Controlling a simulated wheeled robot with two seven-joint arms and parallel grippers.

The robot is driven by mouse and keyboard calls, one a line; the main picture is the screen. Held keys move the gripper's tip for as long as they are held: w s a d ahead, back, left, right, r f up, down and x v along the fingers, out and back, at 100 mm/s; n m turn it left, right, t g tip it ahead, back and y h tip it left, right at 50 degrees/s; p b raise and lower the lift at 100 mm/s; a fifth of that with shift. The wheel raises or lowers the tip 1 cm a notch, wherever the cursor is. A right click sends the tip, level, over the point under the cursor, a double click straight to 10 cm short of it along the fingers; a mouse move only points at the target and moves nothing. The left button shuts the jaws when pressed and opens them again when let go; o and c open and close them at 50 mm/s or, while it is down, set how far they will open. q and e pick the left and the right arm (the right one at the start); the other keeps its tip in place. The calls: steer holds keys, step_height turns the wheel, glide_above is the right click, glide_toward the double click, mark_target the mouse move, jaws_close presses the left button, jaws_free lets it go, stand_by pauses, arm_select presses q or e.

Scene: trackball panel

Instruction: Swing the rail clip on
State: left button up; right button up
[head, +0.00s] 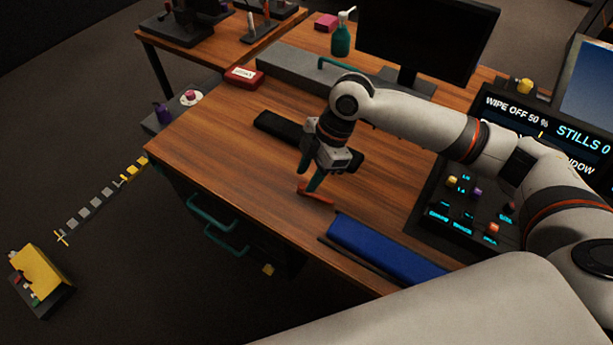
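My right gripper (307,182) reaches in from the right and points down over the front part of the wooden desk. Its two teal fingers look apart, with a gap between them. A small red-orange piece (318,196) lies at or just below the fingertips, near the desk's front edge; it may be the rail clip, but I cannot tell for sure. I cannot tell whether a finger touches it. A thin dark strip (352,264) runs along the front edge beside a long blue block (385,250). My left gripper is out of view.
A black keyboard-like bar (283,128) lies behind the gripper. A control panel (466,205) with knobs stands at the right. A monitor (425,38), green pump bottle (341,38) and red box (244,77) are farther back. The desk's left part is clear.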

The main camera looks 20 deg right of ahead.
steer(key=shift+x, duration=0.9)
steer(key=shift+c, duration=0.3)
jaws_close()
steer(key=shift+r, duration=0.1)
